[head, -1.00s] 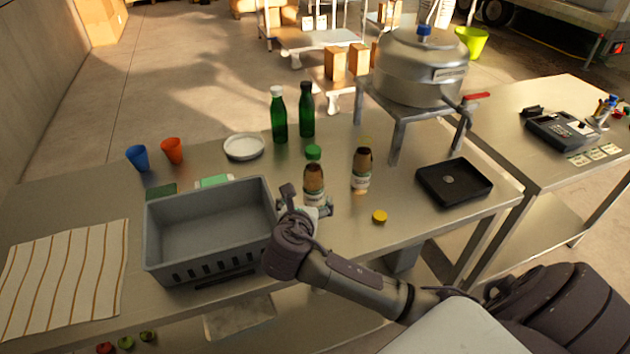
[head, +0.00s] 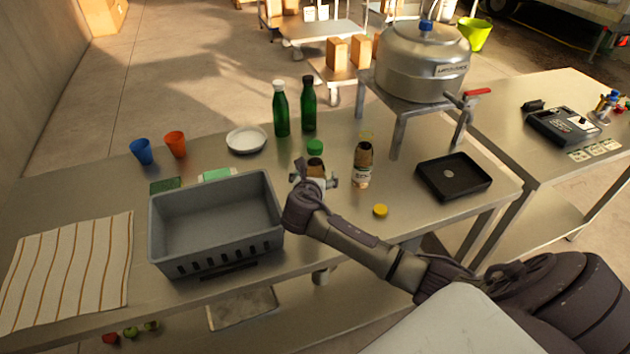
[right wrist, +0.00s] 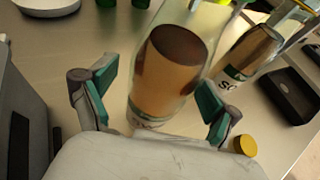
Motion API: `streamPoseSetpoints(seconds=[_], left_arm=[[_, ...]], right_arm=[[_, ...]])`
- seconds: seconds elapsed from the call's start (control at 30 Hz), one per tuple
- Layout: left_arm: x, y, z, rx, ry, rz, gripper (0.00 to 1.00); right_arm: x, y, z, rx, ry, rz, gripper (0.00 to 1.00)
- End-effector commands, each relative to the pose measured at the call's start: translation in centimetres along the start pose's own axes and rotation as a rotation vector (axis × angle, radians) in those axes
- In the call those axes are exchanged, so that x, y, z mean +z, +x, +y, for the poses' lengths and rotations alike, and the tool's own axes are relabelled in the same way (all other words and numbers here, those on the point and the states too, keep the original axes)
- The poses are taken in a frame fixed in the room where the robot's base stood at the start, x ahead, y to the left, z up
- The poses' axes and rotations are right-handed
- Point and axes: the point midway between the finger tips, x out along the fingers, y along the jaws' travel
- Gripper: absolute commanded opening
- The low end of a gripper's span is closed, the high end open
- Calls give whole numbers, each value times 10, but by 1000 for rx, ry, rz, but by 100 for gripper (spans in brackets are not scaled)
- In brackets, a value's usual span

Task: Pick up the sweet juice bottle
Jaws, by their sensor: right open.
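Two bottles with brown contents stand upright on the metal table. The nearer bottle (head: 315,168) is partly hidden behind my right gripper in the head view. The other bottle (head: 362,165) stands to its right, and its label is too small to read there. My right gripper (head: 318,180) is open at the nearer bottle. In the right wrist view that bottle (right wrist: 172,65) stands between the two spread fingers of my gripper (right wrist: 155,100), with its label mostly hidden. The other bottle (right wrist: 245,52) shows a label partly reading "SO". My left gripper is not in view.
A grey crate (head: 160,240) stands left of my right gripper. Two green bottles (head: 280,110) and a white plate (head: 246,140) stand behind. A black tray (head: 425,185) and a yellow cap (head: 380,211) lie to the right.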

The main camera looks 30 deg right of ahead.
Motion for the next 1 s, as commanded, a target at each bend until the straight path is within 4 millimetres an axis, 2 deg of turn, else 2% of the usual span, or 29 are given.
streamPoseSetpoints(seconds=[0.1,0.13,0.63,1.0], left_arm=[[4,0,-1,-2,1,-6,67],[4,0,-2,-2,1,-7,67],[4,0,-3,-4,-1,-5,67],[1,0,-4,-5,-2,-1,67]], right_arm=[[0,0,0,0,0,0,89],[0,0,0,0,0,0,85],[-1,-1,0,0,-1,1,2],[4,-1,0,1,2,-4,0]])
